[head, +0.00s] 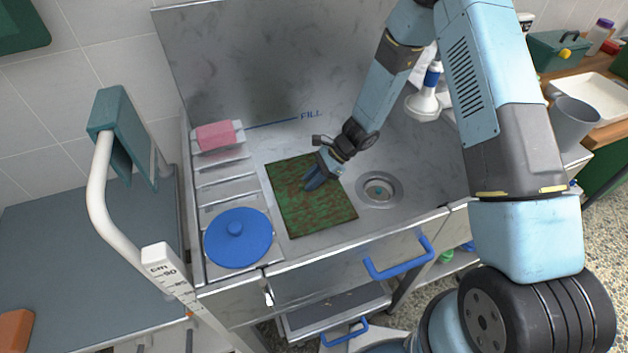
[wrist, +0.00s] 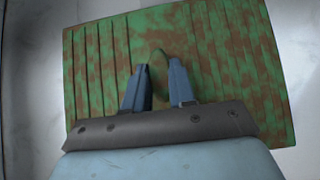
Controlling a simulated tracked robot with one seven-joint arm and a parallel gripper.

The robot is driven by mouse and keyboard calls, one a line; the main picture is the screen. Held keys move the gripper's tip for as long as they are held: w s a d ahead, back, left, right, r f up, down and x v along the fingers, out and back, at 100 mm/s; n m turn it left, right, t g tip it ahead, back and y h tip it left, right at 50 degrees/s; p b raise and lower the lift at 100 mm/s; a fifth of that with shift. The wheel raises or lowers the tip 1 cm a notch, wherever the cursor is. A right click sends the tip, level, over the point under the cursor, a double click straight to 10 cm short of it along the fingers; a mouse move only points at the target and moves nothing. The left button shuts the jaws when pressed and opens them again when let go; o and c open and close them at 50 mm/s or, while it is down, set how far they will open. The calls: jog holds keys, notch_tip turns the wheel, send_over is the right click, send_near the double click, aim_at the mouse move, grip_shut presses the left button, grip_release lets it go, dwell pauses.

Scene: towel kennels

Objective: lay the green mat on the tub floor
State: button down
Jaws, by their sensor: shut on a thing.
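The green mat (head: 318,218), mottled with brown, lies spread out over the tub floor (head: 362,215), left of the drain (head: 378,190). Its face looks flat in the head view; I cannot tell whether all of it touches the floor. My gripper (head: 311,183) reaches down onto the mat's upper middle part. The wrist housing hides the mat's near edge.
A ribbed ledge on the tub's left holds a pink block (head: 215,135) and a blue round lid (head: 238,238). A white rail with a teal bracket (head: 118,130) rises further left. A blue drawer handle (head: 398,258) juts from the front. The drain side is clear.

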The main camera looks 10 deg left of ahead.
jog(key=c, duration=0.9)
grip_release()
jog(key=v, duration=1.2)
jog(key=shift+r, duration=0.1)
